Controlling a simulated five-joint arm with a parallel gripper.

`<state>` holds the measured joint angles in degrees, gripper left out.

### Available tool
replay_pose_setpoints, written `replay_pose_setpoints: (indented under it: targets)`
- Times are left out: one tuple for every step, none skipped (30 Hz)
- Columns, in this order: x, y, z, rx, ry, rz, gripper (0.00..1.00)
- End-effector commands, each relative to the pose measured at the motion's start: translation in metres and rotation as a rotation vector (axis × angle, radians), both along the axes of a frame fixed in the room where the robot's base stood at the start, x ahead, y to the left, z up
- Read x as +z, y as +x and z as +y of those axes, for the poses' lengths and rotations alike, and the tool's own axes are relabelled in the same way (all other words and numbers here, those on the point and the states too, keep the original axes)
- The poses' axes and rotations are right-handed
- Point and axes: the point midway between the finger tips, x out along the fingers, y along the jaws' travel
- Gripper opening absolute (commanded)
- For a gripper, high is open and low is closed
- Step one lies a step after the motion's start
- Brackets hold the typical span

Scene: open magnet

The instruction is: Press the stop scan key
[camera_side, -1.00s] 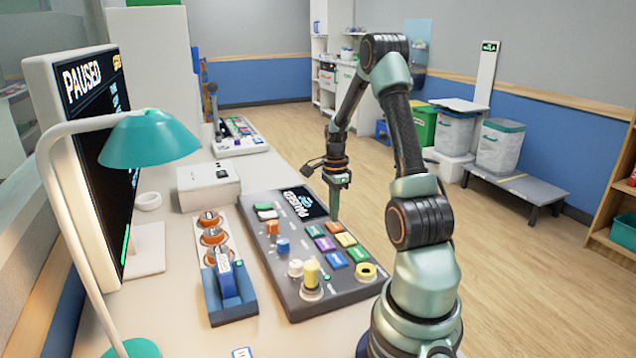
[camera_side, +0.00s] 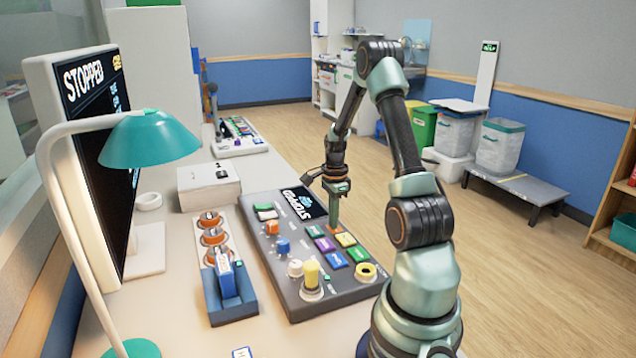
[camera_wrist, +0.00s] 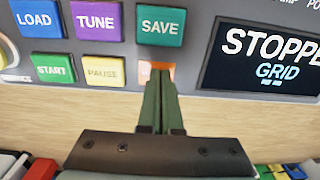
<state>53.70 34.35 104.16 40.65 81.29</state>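The orange key (camera_wrist: 146,70) is mostly hidden behind my fingertips in the wrist view, and its label cannot be read. In the side view the orange key (camera_side: 337,230) is at the far right corner of the grey console's key block. My gripper (camera_side: 333,224) points down with its tips at the orange key and appears to touch it. In the wrist view my gripper (camera_wrist: 160,78) has its two green fingers together, with nothing between them. The console display (camera_wrist: 262,58) reads STOPPED, cut off at the edge in the wrist view.
Beside the orange key are the PAUSE key (camera_wrist: 103,72), START key (camera_wrist: 53,69) and SAVE key (camera_wrist: 159,26). The monitor (camera_side: 88,110) reads STOPPED. A blue stand (camera_side: 232,308), a white box (camera_side: 208,190) and a teal lamp (camera_side: 150,138) stand left of the console.

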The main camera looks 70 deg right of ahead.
Motion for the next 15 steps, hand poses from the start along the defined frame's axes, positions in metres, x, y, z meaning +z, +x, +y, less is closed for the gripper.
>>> replay_pose_setpoints:
  targets:
    - [-0.01, -0.005, 0.006, -0.001, 0.017, 0.013, 0.0]
    - [-0.01, -0.005, 0.006, -0.001, 0.017, 0.013, 0.0]
    - [-0.009, -0.005, 0.006, -0.001, 0.016, 0.012, 0.0]
    - [-0.008, -0.005, 0.006, -0.001, 0.016, 0.011, 0.0]
    - [-0.006, -0.004, 0.005, -0.001, 0.015, 0.011, 0.0]
    - [-0.003, -0.004, 0.005, -0.001, 0.014, 0.01, 0.0]
    - [0.001, -0.004, 0.005, -0.001, 0.013, 0.01, 0.0]
    - [0.005, -0.003, 0.004, -0.001, 0.011, 0.008, 0.0]
    - [0.012, -0.003, 0.004, -0.001, 0.01, 0.007, 0.0]
    - [0.017, -0.003, 0.003, -0.001, 0.007, 0.006, 0.0]
    - [0.024, -0.002, 0.002, -0.001, 0.005, 0.004, 0.0]
    - [0.033, -0.001, 0.001, 0.0, 0.001, 0.001, 0.0]
    - [0.04, 0.0, 0.0, 0.0, -0.001, -0.001, 0.0]
    - [0.047, 0.0, 0.0, 0.0, -0.002, -0.002, 0.0]
    - [0.056, 0.0, 0.0, 0.0, -0.003, -0.001, 0.0]
